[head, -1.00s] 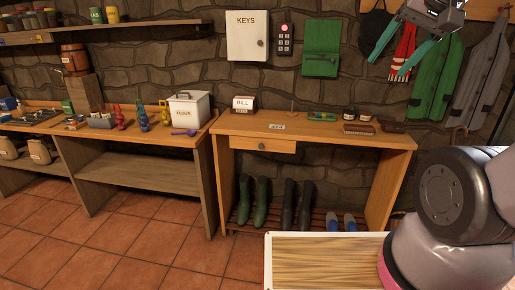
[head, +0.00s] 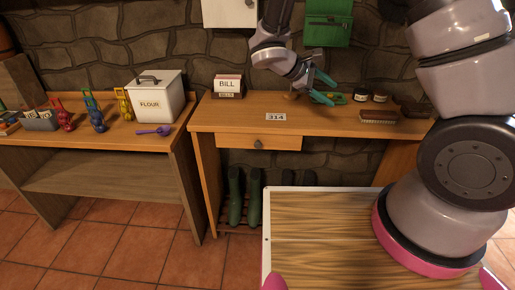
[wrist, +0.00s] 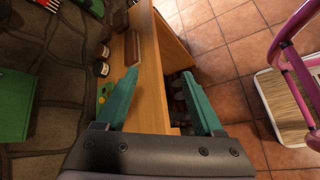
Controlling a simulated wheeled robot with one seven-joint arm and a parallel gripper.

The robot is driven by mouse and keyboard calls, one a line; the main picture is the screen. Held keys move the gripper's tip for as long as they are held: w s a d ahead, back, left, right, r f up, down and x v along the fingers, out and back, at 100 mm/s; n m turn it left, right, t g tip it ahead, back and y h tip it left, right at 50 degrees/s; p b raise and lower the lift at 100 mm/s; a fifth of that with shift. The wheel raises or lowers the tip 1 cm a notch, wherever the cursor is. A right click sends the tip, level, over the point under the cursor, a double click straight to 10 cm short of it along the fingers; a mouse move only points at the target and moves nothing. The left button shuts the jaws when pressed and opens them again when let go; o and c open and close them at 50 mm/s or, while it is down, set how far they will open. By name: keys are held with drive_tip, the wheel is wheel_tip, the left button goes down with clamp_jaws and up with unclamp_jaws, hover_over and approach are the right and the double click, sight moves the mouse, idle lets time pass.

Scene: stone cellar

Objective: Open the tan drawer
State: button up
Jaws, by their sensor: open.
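The tan drawer (head: 280,144) sits under the top of the orange-brown wooden table (head: 210,110), toward its left end. It looks shut, its front close under the tabletop edge, with a dark round knob (head: 258,143) in the middle. My gripper (head: 326,88) is open and empty, with teal fingers, above the back part of the tabletop, up and to the right of the drawer and apart from it. In the wrist view, the open fingers (wrist: 160,75) show with the tabletop (wrist: 150,60) beyond them. I cannot make out the drawer there.
On the tabletop stand a BILL box (head: 228,86), a 314 plate (head: 276,117), a green dish (head: 337,98), jars (head: 362,95) and a brush (head: 378,117). Green boots (head: 236,190) stand below. A side table (head: 100,172) is at left. The floor in front of the drawer is partly clear.

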drive_tip(key=w+a+f+n+t+h, duration=0.1)
drive_tip(key=w+a+f+n+t, duration=0.2)
drive_tip(key=a+f+n+t, duration=0.45)
drive_tip(key=n+t+y, duration=0.8)
drive_tip(key=n+y, duration=0.3)
drive_tip(key=n, duration=0.5)
approach(257, 146)
drive_tip(key=w, duration=0.9)
drive_tip(key=shift+d+r, duration=0.2)
drive_tip(key=shift+d, duration=0.1)
drive_tip(key=shift+c, duration=0.3)
clamp_jaws()
